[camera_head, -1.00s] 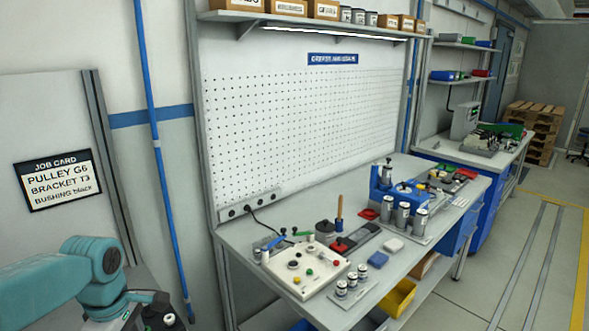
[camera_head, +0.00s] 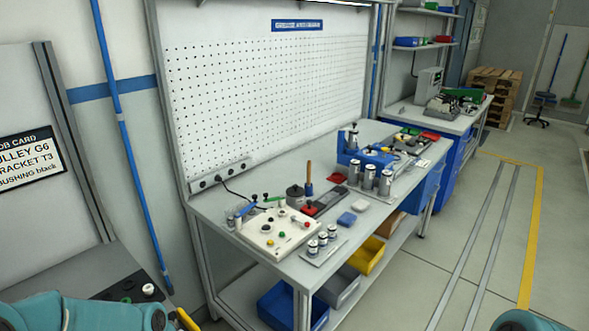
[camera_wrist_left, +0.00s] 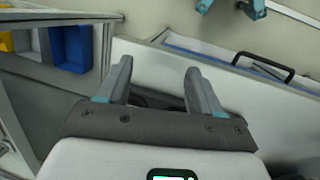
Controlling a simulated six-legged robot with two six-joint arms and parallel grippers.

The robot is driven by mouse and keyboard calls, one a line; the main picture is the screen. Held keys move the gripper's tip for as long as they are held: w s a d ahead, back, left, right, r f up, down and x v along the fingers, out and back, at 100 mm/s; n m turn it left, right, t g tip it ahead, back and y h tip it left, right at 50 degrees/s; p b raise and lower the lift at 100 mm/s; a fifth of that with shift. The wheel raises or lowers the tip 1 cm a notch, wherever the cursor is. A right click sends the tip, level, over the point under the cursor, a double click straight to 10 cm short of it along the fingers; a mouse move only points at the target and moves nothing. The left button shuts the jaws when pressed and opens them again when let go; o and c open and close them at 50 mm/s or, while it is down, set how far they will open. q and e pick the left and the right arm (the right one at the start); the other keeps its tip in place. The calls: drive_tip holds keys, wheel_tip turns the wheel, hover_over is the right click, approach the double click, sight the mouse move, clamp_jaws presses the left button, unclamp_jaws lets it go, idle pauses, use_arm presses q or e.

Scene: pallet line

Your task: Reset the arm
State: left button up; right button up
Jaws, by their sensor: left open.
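My left gripper (camera_wrist_left: 158,78) shows in the left wrist view with its two grey fingers apart and nothing between them. In the head view, teal links of my left arm fill the bottom left corner, and the left gripper's fingers are out of the picture. A small teal piece of my own body shows at the bottom right edge. My right gripper is not in view.
A workbench (camera_head: 262,266) with a pegboard (camera_head: 265,95) stands ahead, holding a control panel (camera_head: 275,231), metal cylinders and a blue fixture (camera_head: 372,157). Coloured bins (camera_wrist_left: 72,47) sit below. A job card (camera_head: 28,158) hangs left.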

use_arm(q)
drive_tip(key=s+d+f+m+h, duration=0.1)
drive_tip(key=s+d+f+m, duration=0.8)
drive_tip(key=s+d+f, duration=0.5)
wheel_tip(320, 180, down, 11)
drive_tip(key=s+a+b, duration=0.1)
drive_tip(key=a+b, duration=0.1)
drive_tip(key=b, duration=0.8)
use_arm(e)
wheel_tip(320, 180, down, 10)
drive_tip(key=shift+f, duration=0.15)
use_arm(q)
drive_tip(key=shift+r, duration=0.1)
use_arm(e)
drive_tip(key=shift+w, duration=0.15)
